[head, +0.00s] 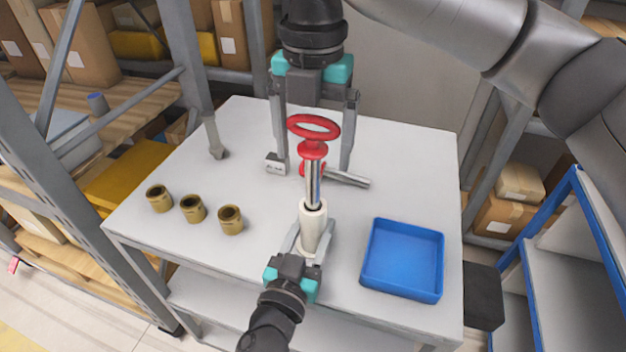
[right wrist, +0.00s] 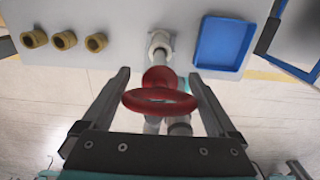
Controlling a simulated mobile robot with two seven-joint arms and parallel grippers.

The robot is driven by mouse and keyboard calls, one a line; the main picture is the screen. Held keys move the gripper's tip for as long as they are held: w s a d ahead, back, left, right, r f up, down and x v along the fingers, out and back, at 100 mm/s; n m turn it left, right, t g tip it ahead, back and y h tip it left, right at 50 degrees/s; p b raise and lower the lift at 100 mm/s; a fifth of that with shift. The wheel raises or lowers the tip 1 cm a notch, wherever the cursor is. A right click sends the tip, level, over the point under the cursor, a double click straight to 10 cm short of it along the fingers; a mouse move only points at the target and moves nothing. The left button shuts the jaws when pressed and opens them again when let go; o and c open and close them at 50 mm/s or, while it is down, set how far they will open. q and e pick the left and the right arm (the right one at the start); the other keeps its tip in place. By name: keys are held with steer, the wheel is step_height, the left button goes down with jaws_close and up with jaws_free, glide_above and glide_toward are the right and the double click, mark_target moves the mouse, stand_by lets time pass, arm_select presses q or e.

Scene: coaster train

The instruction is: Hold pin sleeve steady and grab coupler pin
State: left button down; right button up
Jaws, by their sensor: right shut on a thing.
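The coupler pin (head: 313,185) is a steel shaft with a red ring handle (head: 314,127) and red collar on top. It stands about upright, its lower end at the mouth of the white pin sleeve (head: 313,225). My right gripper (head: 316,165) comes from above, shut on the red handle, with a finger on each side; the handle also shows in the right wrist view (right wrist: 160,101). My left gripper (head: 310,240) reaches in from the front edge, its fingers closed around the lower sleeve. How deep the shaft sits in the sleeve is hidden.
A blue tray (head: 366,260), empty, lies to the right. Several brass bushings (head: 192,208) stand in a row at left. A grey, hammer-like metal tool (head: 348,180) lies behind the pin. Shelf racks with boxes flank the white table (head: 260,270).

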mark_target(313, 119)
step_height(313, 119, up, 8)
steer(key=shift+f, duration=0.2)
arm_select(q)
steer(key=shift+c, duration=1.2)
jaws_free()
